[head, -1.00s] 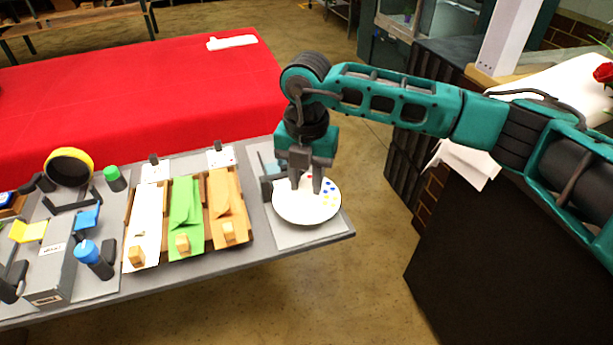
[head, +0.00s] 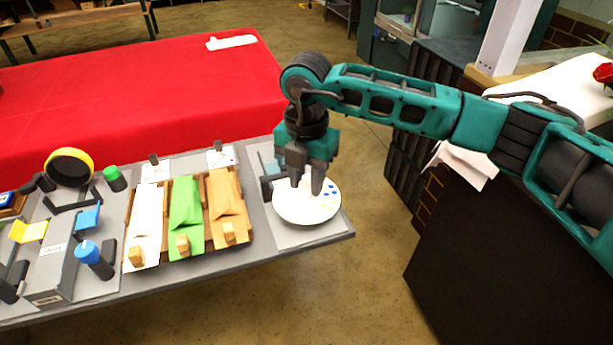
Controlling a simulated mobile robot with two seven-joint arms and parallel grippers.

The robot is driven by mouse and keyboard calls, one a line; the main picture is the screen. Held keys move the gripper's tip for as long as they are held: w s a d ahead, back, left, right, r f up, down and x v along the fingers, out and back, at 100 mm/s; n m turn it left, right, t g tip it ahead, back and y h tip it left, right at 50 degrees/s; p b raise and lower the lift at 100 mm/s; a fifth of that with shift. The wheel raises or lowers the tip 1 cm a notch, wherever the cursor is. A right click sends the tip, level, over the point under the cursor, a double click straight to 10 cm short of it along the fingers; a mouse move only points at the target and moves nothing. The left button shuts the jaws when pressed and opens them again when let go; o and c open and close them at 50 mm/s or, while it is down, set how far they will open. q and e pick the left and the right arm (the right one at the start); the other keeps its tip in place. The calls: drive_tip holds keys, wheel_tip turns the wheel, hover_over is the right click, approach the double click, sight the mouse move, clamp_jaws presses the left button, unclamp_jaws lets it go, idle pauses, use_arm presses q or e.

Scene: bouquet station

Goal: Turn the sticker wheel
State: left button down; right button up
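The sticker wheel (head: 300,214) is a round white disc on the grey pad at the table's right end. Blue dots and paler yellow dots show on its right side. My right gripper (head: 306,186) points down over the wheel, its two dark fingers apart and their tips at the wheel's upper middle. The gripper hides the back of the wheel, and whether the fingers close on a part of it cannot be seen. My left gripper is not in view.
Left of the wheel, a wooden rack holds a white, a green (head: 187,215) and an orange envelope (head: 228,208). Blue-capped (head: 88,252) and green-capped (head: 114,178) bottles stand further left. A red-covered table (head: 140,100) lies behind. Open floor lies right of the table.

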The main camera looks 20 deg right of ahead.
sight(307, 184)
drive_tip(key=o, duration=0.4)
wheel_tip(307, 184, up, 13)
drive_tip(key=shift+f, duration=0.1)
idle(0.4)
drive_tip(key=shift+s, duration=0.1)
